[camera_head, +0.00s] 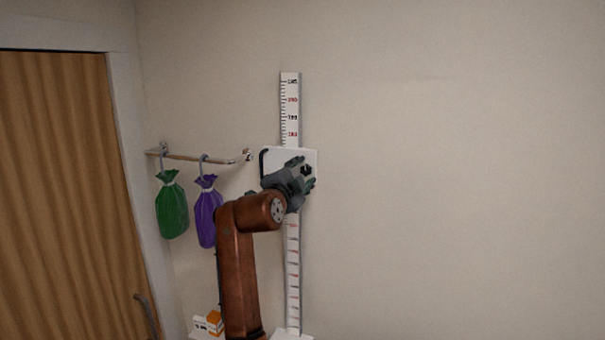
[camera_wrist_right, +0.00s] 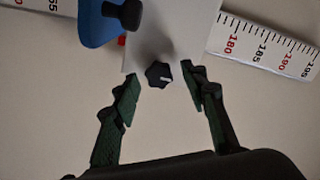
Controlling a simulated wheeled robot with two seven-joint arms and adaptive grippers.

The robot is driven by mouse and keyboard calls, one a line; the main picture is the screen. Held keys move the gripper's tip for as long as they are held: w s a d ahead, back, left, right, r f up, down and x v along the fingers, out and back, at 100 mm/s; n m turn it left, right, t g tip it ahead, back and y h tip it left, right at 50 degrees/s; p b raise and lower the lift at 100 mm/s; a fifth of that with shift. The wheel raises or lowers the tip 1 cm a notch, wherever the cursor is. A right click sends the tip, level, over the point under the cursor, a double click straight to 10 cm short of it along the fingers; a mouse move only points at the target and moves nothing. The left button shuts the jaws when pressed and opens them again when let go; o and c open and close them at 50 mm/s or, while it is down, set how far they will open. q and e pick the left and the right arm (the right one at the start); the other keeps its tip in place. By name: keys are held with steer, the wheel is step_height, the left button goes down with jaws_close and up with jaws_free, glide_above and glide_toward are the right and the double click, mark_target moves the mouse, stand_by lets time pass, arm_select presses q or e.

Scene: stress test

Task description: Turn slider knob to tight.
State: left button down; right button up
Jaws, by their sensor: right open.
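The slider knob (camera_wrist_right: 159,75) is small, black and lobed, with a light mark on its face. It sits near the edge of the white slider plate (camera_wrist_right: 180,30), which rides on the height scale (camera_head: 290,110) on the wall. In the head view the knob (camera_head: 307,170) shows at my right gripper (camera_head: 307,173), in front of the plate. In the right wrist view my right gripper (camera_wrist_right: 163,82) is open, with one green-padded finger on each side of the knob. Gaps show between the fingers and the knob. My left gripper is out of view.
A rail (camera_head: 200,157) with a green bag (camera_head: 171,205) and a purple bag (camera_head: 206,212) hangs left of the scale. A wooden door (camera_head: 60,200) is farther left. The wall at right is bare.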

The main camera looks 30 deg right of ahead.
steer(key=v, duration=1.2)
steer(key=shift+w+a, duration=0.1)
